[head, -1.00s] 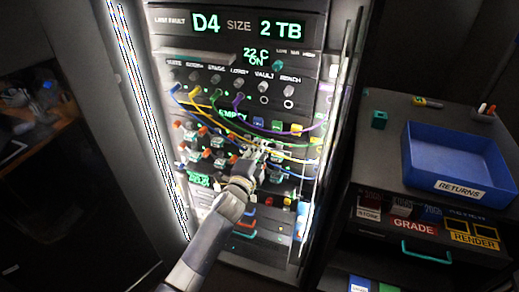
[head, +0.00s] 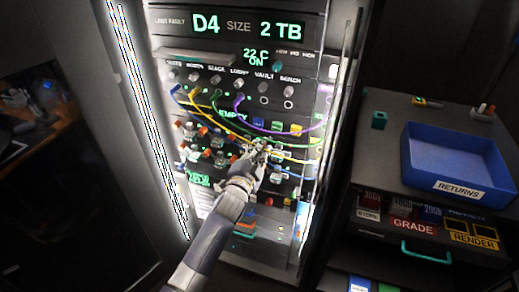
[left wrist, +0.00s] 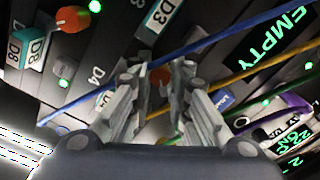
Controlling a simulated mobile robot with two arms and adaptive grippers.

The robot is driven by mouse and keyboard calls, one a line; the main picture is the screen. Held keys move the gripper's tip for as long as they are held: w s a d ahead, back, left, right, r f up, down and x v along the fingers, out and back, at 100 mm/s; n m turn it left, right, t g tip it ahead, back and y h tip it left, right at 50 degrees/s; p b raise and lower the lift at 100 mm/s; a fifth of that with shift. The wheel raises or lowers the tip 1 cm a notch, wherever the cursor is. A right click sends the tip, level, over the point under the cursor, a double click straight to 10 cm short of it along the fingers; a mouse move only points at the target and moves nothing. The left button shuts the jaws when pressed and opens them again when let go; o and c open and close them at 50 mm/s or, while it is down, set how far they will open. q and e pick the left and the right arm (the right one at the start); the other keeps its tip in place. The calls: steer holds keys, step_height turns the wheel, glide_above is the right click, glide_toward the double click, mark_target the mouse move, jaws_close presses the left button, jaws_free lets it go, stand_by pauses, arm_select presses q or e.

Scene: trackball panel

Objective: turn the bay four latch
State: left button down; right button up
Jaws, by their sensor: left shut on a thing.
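The rack's display (head: 248,25) reads D4. My left gripper (head: 262,150) is at the drive bays in the middle of the rack, behind several cables. In the left wrist view its fingers (left wrist: 158,74) are closed around an orange-red latch (left wrist: 160,77), mostly hidden between them. A D4 label (left wrist: 98,76) shows just left of the fingers. Another orange latch (left wrist: 73,18) stands by the D8 label (left wrist: 36,50), apart from the gripper. The angle of the held latch cannot be told. My right gripper is not in view.
A blue cable (left wrist: 210,48) and a yellow cable (left wrist: 262,62) cross close to the fingers. A glass door edge (head: 338,130) stands right of the bays. A blue returns tray (head: 458,188) sits on the side cabinet. Knobs (head: 232,82) line the panel above.

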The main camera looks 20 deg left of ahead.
arm_select(q)
steer(key=shift+f, duration=0.1)
steer(key=c, duration=1.8)
jaws_free()
steer(key=shift+d, duration=0.1)
steer(key=shift+o, duration=0.2)
steer(key=s, duration=1.2)
steer(key=shift+a, duration=0.25)
